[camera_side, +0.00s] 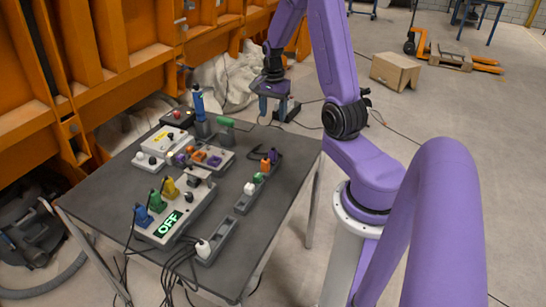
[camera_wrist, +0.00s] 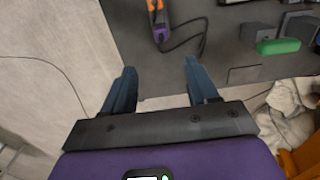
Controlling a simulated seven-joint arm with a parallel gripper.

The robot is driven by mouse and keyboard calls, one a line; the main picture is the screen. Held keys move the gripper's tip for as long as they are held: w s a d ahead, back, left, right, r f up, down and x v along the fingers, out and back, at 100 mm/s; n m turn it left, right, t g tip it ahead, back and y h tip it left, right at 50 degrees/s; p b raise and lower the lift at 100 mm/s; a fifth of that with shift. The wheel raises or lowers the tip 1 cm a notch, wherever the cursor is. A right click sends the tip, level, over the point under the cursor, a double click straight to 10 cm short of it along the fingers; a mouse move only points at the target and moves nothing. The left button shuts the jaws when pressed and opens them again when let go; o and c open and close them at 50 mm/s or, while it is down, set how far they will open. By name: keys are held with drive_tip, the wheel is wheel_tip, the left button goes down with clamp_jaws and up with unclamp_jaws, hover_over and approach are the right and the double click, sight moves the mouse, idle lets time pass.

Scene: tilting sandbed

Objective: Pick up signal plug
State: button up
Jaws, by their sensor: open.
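Several coloured plugs stand on the table; no readable label shows which is the signal plug. A blue plug (camera_side: 141,216), a green plug (camera_side: 157,200) and a yellow plug (camera_side: 170,188) stand on the grey box with a lit OFF display (camera_side: 168,224). An orange plug (camera_side: 265,166) and a purple plug (camera_side: 273,155) sit at the far end of a dark strip; the purple plug also shows in the wrist view (camera_wrist: 160,35). My gripper (camera_side: 274,112) is open and empty beyond the table's far right part. In the wrist view its fingers (camera_wrist: 158,85) are apart, with floor and the table edge between them.
A white plug (camera_side: 203,249) with cables is at the front. Orange panels (camera_side: 120,45) stand behind.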

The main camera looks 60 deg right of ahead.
sight(273, 148)
wheel_tip(273, 148, down, 11)
drive_tip(key=shift+w+d+f, duration=0.1)
drive_tip(key=shift+f, duration=1.45)
drive_tip(key=shift+d+f, duration=0.1)
drive_tip(key=shift+f, duration=1.4)
clamp_jaws()
